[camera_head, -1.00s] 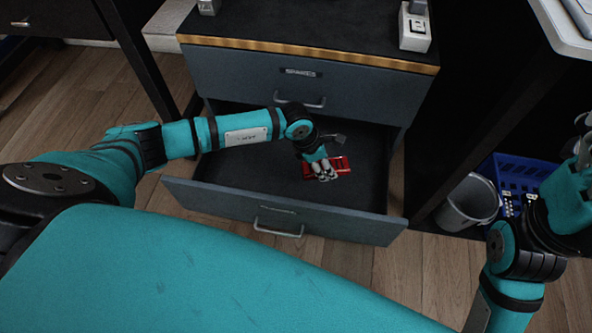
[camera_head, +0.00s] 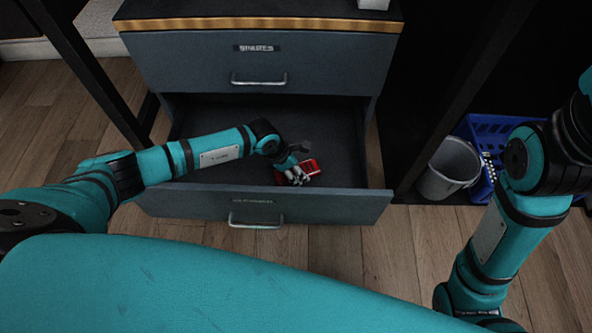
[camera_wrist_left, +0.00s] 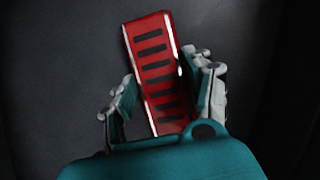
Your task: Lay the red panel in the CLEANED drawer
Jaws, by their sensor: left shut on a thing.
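The red panel (camera_head: 309,167), with a row of dark slots, is inside the open lower drawer (camera_head: 340,204), near its front wall. It also shows in the left wrist view (camera_wrist_left: 152,50), slightly tilted between the fingers. My left gripper (camera_head: 298,177) reaches down into the drawer and is shut on the panel; in the wrist view its fingers (camera_wrist_left: 163,75) flank the panel's sides. The near end of the panel is hidden by the gripper. Whether the panel touches the drawer floor is unclear. The lower drawer's label is too blurred to read. My right gripper is out of view.
The upper drawer (camera_head: 300,68), labelled SPARES, is shut above the open one. The drawer floor around the panel looks bare. A grey bin (camera_head: 447,170) and a blue basket (camera_head: 484,128) stand at the right. A dark table leg (camera_head: 90,75) stands left of the cabinet.

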